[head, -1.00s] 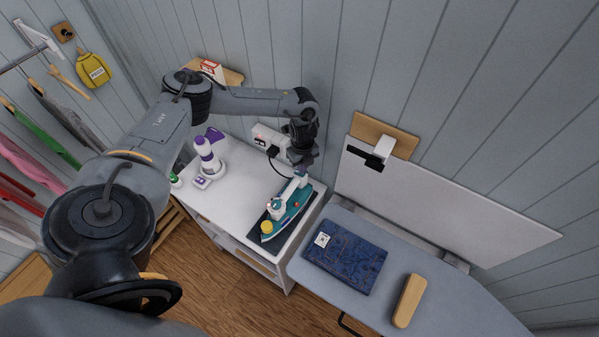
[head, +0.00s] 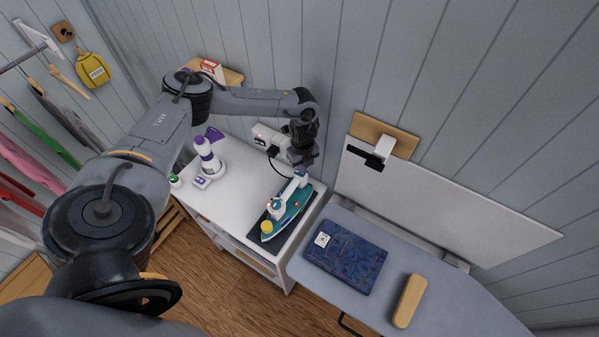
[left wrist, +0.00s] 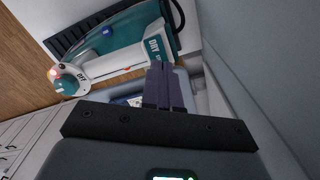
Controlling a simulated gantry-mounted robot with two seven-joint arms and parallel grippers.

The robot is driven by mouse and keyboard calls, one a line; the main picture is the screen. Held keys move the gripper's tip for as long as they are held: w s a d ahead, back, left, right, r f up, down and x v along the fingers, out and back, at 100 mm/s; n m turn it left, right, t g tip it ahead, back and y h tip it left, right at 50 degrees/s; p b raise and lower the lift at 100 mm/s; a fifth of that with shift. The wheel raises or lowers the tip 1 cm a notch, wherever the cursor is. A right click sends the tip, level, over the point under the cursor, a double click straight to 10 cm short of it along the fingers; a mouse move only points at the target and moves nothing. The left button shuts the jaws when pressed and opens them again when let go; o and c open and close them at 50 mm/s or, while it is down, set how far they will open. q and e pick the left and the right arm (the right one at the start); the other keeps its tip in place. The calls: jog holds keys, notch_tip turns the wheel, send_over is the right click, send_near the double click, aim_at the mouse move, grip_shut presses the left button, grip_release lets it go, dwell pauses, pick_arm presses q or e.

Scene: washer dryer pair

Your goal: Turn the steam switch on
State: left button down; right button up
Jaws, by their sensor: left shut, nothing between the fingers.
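A teal and white steam iron (head: 292,211) lies on a dark pad on the white cabinet in the head view. In the left wrist view the iron (left wrist: 121,43) fills the upper left, with a white part marked "DRY" (left wrist: 154,46) and a round dial marked "OFF" (left wrist: 69,83). My left gripper (head: 301,172) is over the iron's far end. In the left wrist view its dark fingers (left wrist: 161,68) are shut and empty, with the tips at the "DRY" part. I cannot tell whether they touch it. My right gripper is out of view.
A white and purple bottle (head: 207,157) stands at the back left of the white cabinet (head: 231,194). A wall outlet box (head: 264,138) with a cord is behind the iron. To the right, an ironing board (head: 446,296) holds folded denim (head: 345,256) and a wooden block (head: 409,300).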

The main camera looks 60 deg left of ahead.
pick_arm(q)
jog(key=shift+f+b, duration=0.5)
jog(key=shift+f, duration=0.35)
dwell(0.4)
notch_tip(320, 180, up, 7)
jog(key=p, duration=0.7)
dwell(0.5)
